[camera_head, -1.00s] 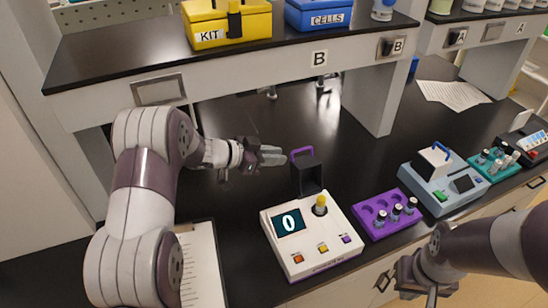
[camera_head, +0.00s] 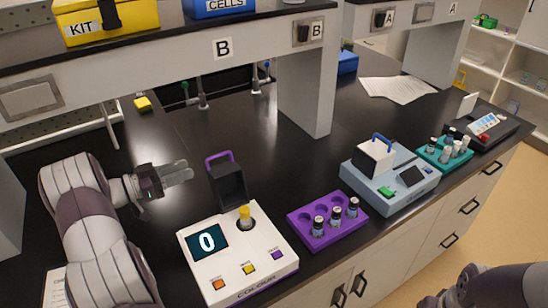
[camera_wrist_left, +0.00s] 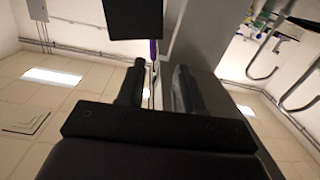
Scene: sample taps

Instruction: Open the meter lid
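The white meter (camera_head: 236,262) with a "0" display stands on the dark bench. Its black lid (camera_head: 230,187) with a purple handle (camera_head: 217,158) stands upright at the back, its hollow side facing front. A yellow-capped vial (camera_head: 245,216) stands in the uncovered well. My left gripper (camera_head: 182,173) is just left of the lid, apart from it. The left wrist view shows its two fingers (camera_wrist_left: 158,88) apart with nothing between them, and a black block, likely the lid (camera_wrist_left: 139,18), beyond. My right gripper (camera_head: 440,299) is partly cut off at the bottom right.
A purple rack (camera_head: 327,220) with vials, a grey-blue device (camera_head: 388,180) with a blue-handled block, a teal rack (camera_head: 445,152) and a dark instrument (camera_head: 488,130) stand to the right. A shelf (camera_head: 120,62) and its post (camera_head: 306,92) stand behind. The bench behind the lid is clear.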

